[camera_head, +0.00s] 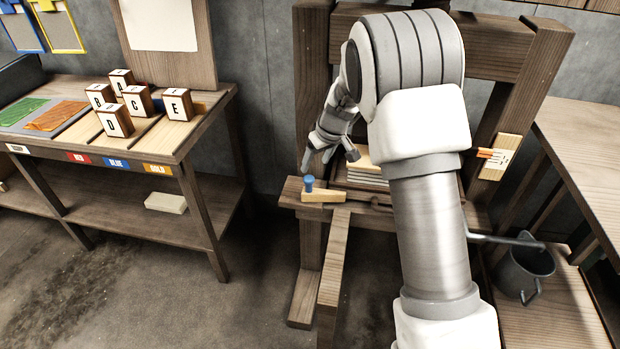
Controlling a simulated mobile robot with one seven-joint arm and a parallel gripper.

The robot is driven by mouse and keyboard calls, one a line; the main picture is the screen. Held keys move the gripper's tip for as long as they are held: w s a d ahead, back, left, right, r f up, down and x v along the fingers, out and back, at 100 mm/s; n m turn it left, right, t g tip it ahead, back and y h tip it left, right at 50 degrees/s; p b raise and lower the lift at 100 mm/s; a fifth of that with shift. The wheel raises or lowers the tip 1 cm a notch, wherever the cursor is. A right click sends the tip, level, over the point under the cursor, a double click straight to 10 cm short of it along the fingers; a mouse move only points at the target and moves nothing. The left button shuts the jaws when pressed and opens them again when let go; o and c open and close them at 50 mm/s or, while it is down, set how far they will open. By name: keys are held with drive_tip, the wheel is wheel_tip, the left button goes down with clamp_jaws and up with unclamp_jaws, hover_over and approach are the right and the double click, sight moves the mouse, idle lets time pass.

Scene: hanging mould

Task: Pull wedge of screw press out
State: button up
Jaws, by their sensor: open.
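The wooden screw press (307,110) stands in the middle of the view, partly hidden behind my arm. A light wooden wedge (324,196) lies on the press's lower beam at its left end. A blue knob (309,183) stands up at the wedge's left end. My gripper (329,163) points down just above and behind the wedge. It is open, with one finger near the blue knob and the other further right. I cannot tell whether a finger touches the knob. Pale stacked boards (367,178) sit in the press to the right of the gripper.
A left table (200,131) holds lettered blocks (136,102) and coloured sheets (56,116). A wooden beam (333,262) runs from the press toward the front. A dark metal bucket (526,271) stands at the right. The floor between left table and press is clear.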

sight(308, 178)
drive_tip(key=b+x, duration=0.1)
drive_tip(key=x, duration=0.7)
drive_tip(key=shift+a, duration=0.1)
drive_tip(key=shift+c, duration=0.2)
clamp_jaws()
idle(0.8)
